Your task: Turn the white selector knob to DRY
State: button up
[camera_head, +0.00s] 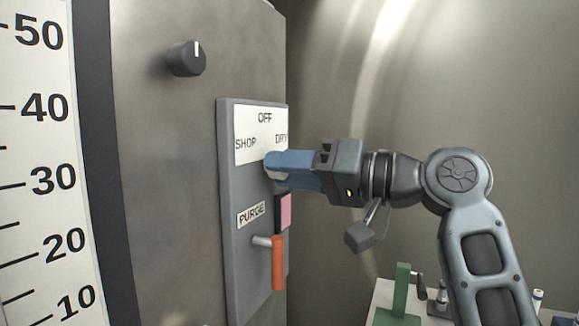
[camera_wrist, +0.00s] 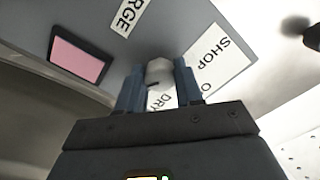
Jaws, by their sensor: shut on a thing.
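The white selector knob (camera_wrist: 158,72) sits between the two blue fingers of my gripper (camera_wrist: 158,85) in the wrist view. The fingers are shut on it from both sides. A short dark mark shows on the knob's side toward the DRY label (camera_wrist: 160,99), but its exact direction is hard to tell. In the head view my gripper (camera_head: 272,165) reaches the panel from the right, and its fingers hide most of the knob. The white label plate (camera_head: 258,135) reads SHOP at left, OFF at top and DRY at right, partly cut off by the fingers.
Below the knob on the grey panel (camera_head: 228,200) are a pink square (camera_head: 285,212), a PURGE label (camera_head: 251,214) and an orange-handled lever (camera_head: 278,262). A dark knob (camera_head: 188,60) is up left. A green object (camera_head: 401,295) stands on a table at lower right.

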jog(key=o, duration=1)
jog(key=shift+o, duration=0.2)
jog(key=b+v, duration=0.2)
jog(key=v, duration=0.5)
jog(key=shift+d, duration=0.4)
jog(key=shift+s, duration=0.1)
